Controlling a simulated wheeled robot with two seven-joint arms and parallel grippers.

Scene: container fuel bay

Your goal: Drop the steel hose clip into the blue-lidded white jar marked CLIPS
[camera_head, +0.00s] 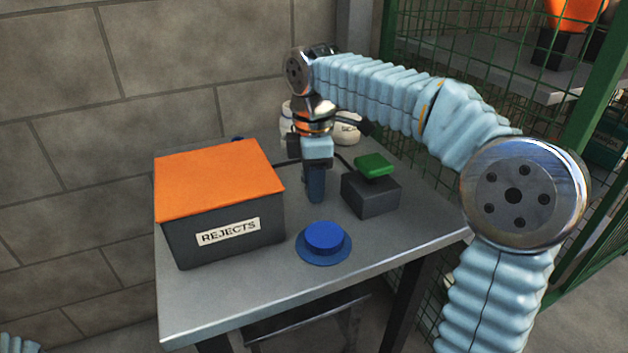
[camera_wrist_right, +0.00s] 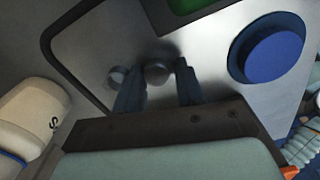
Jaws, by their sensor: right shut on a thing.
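My right gripper (camera_head: 316,197) points down over the middle of the table, between the dark box and a grey block. In the right wrist view its fingers (camera_wrist_right: 160,80) are shut on a small grey metal piece (camera_wrist_right: 157,72), which looks like the steel hose clip but is blurred. A blue round lid-like piece with a raised centre (camera_head: 323,240) lies in front of the gripper; it also shows in the wrist view (camera_wrist_right: 272,50). White jars stand behind my right arm, partly hidden; no CLIPS marking is readable. My left gripper is out of view.
A dark box marked REJECTS with an orange top (camera_head: 220,180) stands left on the table. A grey block with a green top (camera_head: 371,193) stands right of the gripper. A white jar (camera_head: 348,130) with a partly hidden label is at the back. The table's front (camera_head: 230,305) is clear.

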